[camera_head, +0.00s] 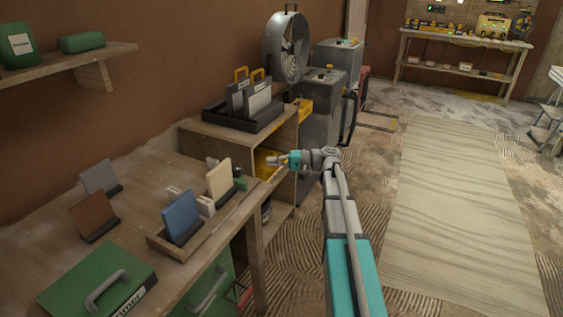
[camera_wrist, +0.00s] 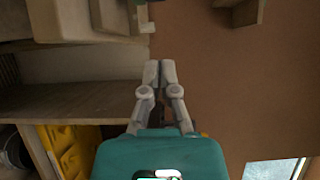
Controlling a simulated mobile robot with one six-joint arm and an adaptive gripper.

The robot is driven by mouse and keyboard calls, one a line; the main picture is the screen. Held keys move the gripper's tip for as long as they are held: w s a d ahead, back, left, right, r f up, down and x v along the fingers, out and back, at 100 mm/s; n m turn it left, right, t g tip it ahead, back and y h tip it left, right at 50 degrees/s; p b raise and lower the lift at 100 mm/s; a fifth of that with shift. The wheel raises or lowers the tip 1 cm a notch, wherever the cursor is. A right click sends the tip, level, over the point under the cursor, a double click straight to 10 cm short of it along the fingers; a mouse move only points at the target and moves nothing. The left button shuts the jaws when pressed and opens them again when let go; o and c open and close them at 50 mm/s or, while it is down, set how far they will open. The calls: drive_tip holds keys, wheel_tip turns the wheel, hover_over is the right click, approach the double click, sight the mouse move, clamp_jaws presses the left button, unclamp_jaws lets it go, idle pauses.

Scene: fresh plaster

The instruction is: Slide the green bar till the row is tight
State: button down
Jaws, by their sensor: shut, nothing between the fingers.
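The green bar (camera_head: 240,180) stands at the far end of a row in a shallow wooden tray (camera_head: 157,243) on the workbench. The row also has a cream panel (camera_head: 219,180), white blocks (camera_head: 206,206) and a blue panel (camera_head: 181,216) at the near end. The panels lean a little, and gaps show between some pieces. My gripper (camera_head: 271,160) is shut and empty, beyond and to the right of the green bar, apart from it. In the wrist view my gripper's fingertips (camera_wrist: 159,67) are together; I cannot make out the green bar there.
Grey (camera_head: 99,177) and brown (camera_head: 92,215) panels stand on the bench left of the tray. A green case (camera_head: 75,285) lies at the front. A black rack (camera_head: 222,117) tops the shelf unit behind. A yellow item (camera_wrist: 72,150) sits inside shelving in the wrist view.

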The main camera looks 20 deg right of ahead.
sight(240, 174)
drive_tip(key=a, duration=0.6)
drive_tip(key=shift+w+a, duration=0.15)
drive_tip(key=shift+a, duration=0.25)
drive_tip(key=shift+s+a, duration=0.25)
drive_tip(key=shift+a, duration=0.45)
drive_tip(key=s+a, duration=0.3)
drive_tip(key=shift+a, duration=0.15)
drive_tip(key=shift+w, duration=0.1)
